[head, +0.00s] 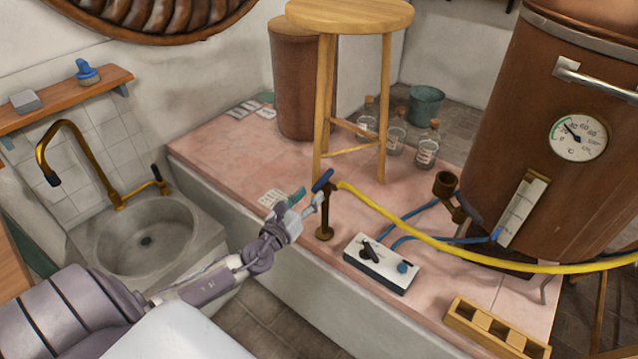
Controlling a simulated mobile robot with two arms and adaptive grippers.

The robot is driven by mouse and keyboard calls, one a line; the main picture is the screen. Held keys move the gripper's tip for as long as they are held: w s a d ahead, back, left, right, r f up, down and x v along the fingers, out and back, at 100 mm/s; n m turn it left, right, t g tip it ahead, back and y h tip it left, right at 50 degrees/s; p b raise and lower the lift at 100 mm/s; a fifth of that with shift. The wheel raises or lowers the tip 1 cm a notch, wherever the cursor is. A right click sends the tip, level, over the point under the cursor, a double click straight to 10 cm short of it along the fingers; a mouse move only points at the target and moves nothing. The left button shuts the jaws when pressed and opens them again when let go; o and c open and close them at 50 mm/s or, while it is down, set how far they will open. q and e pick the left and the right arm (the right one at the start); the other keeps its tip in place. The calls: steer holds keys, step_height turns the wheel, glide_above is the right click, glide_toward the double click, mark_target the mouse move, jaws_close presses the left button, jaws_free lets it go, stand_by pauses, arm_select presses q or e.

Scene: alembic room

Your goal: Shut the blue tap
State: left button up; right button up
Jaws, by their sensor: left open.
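The blue tap handle (322,180) sits on top of a short brass post (325,218) on the pink tiled platform. The handle slants up to the right, and a yellow hose (430,237) runs off to the right from beside it. My left gripper (308,201) is open just left of the tap, with its fingertips close to the handle and post. I cannot tell whether a finger touches the tap. Nothing is held. My right gripper is not in view.
A wooden stool (385,105) stands behind the tap. A white control box (381,264), wooden rack (496,328) and copper vessel (540,120) are to the right. Glass bottles (427,146) stand behind the stool. A stone sink (205,225) lies left.

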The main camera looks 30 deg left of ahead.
mark_target(318, 186)
arm_select(q)
steer(key=w, duration=0.5)
steer(key=shift+a, duration=0.15)
jaws_close()
